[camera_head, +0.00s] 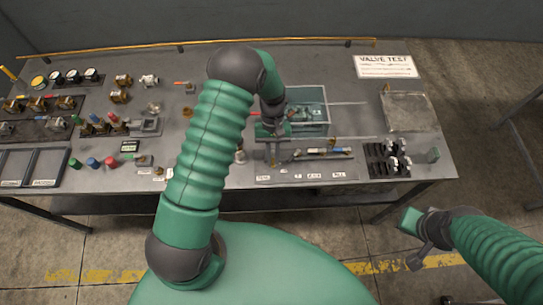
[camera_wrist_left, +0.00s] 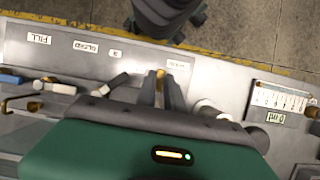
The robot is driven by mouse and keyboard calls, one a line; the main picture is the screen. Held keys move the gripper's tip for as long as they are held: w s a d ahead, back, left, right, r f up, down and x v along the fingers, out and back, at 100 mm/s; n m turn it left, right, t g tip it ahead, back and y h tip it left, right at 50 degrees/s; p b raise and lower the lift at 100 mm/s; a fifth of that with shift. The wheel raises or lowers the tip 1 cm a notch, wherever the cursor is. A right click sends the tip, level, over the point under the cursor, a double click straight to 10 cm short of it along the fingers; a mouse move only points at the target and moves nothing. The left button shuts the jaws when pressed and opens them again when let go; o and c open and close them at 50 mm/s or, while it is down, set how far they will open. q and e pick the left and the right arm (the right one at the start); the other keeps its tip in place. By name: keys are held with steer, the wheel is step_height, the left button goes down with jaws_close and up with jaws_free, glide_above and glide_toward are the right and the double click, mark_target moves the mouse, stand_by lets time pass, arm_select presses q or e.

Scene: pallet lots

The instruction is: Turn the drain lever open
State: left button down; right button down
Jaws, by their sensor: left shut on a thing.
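My left gripper (camera_head: 272,160) reaches down to the front of the valve rig on the bench. In the left wrist view the two narrow fingers (camera_wrist_left: 160,88) are close together, shut on a small brass-yellow piece, which I take to be the drain lever (camera_wrist_left: 160,73). Only its tip shows between the fingers; the rest is hidden. A small white label (camera_wrist_left: 178,64) lies beside it, its text too small to read surely. My right gripper (camera_head: 412,224) hangs in front of the bench, away from the rig; its fingers do not show clearly.
The rig has a green-framed tank (camera_head: 308,92) behind and a blue-handled valve (camera_head: 322,151) to the right. A black rack (camera_head: 378,160) and a grey tray (camera_head: 408,112) stand farther right. Loose valves and gauges crowd the left. The aisle before the bench is open floor.

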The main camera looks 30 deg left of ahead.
arm_select(q)
steer(key=shift+f+n, duration=0.1)
steer(key=shift+n, duration=0.2)
steer(key=c, duration=1.5)
jaws_free()
steer(key=shift+w, duration=0.1)
steer(key=shift+o, duration=0.2)
steer(key=b+v, duration=0.3)
steer(key=v, duration=1.3)
steer(key=shift+w+a+r, duration=0.2)
steer(key=shift+r, duration=0.1)
